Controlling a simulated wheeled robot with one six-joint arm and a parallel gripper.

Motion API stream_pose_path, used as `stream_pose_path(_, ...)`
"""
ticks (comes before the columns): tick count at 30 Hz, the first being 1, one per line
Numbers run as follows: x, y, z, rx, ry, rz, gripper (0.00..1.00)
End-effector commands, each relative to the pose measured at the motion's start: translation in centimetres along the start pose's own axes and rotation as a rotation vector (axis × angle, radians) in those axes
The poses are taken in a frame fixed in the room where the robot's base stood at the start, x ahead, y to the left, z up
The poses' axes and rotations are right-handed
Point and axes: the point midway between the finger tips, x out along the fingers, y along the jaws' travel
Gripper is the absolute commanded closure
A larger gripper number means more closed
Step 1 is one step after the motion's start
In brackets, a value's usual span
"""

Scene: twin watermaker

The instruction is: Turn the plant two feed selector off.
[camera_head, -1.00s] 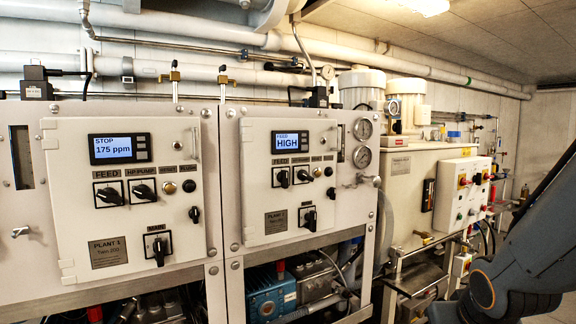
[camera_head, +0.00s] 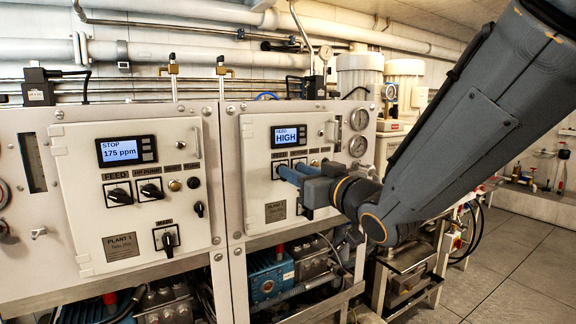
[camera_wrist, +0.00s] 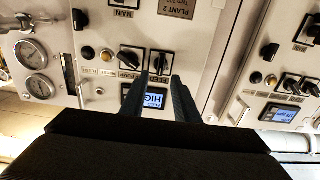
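The plant two panel (camera_head: 257,195) is the right one in the head view, with a display (camera_head: 289,137) reading FEED HIGH. In the wrist view it appears upside down. There, the feed selector (camera_wrist: 160,61), a black knob on a framed plate, lies just beyond my fingertips, between their lines. The HP pump selector (camera_wrist: 131,60) is beside it on the left. My gripper (camera_wrist: 161,76) is open and empty, and its fingers frame the lit display. Contact with the knob cannot be told. In the head view my gripper (camera_head: 288,173) covers most of the selector row.
The plant one panel (camera_head: 130,190) stands on the left, with its display (camera_head: 124,150) reading STOP 175 ppm. Pressure gauges (camera_head: 359,119) sit right of plant two. Pumps and frame bars lie below. Open floor (camera_head: 510,260) shows at the right.

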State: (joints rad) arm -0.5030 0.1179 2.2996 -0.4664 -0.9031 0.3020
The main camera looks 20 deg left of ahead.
Motion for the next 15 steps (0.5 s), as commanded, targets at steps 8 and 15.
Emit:
stream_pose_path(8, 3.3, 0.0, 0.0, 0.001, -0.002, 0.0, 0.72)
stream_pose_path(15, 4.0, 0.0, 0.0, 0.0, -0.001, 0.002, 0.72)
